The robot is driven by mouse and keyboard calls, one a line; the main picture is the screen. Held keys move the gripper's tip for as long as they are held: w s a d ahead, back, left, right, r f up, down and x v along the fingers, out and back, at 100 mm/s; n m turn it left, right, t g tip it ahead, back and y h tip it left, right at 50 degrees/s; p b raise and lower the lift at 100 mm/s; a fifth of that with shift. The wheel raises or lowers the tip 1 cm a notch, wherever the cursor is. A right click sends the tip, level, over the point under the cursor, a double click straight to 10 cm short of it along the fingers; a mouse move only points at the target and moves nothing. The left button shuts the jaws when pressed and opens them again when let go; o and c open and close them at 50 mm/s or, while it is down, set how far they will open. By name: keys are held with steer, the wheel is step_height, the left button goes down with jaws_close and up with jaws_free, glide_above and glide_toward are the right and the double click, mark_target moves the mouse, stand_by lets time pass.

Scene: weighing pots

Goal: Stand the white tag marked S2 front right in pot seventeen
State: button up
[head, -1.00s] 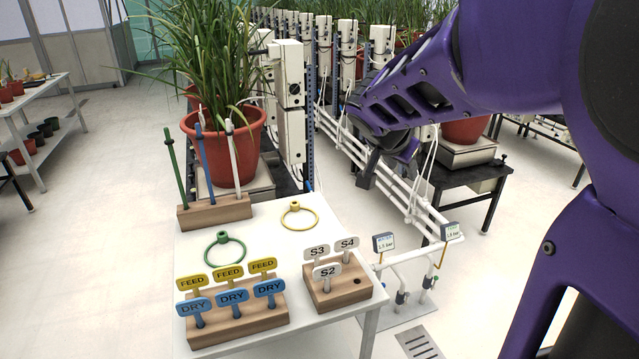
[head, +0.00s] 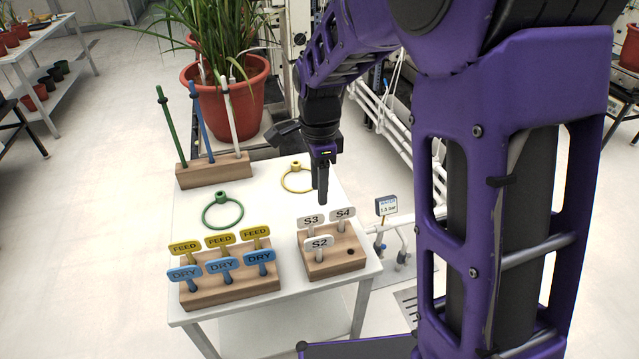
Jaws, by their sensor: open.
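The white tag marked S2 (head: 318,243) stands upright at the front left of a small wooden block (head: 335,266) on the white table. White tags S3 (head: 311,220) and S4 (head: 343,213) stand behind it. The block's front right hole is empty. My gripper (head: 321,188) points down above the table, just behind and above the S3 and S4 tags, open and empty. Its fingers overlap in this view. A red pot (head: 237,98) with a tall grassy plant stands behind the table; its number cannot be read.
A wider block (head: 232,289) holds yellow FEED and blue DRY tags. A green ring (head: 223,211) and a yellow ring (head: 292,178) lie on the white table (head: 265,212). A stake rack (head: 214,170) holds green, blue and white stakes. Pipes and a gauge (head: 386,206) stand at the right.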

mark_target(319, 239)
step_height(319, 239, down, 17)
steer(key=shift+f+b, duration=0.15)
steer(key=shift+b, duration=0.75)
jaws_close()
steer(key=shift+r+p, duration=2.05)
steer(key=shift+r, duration=2.25)
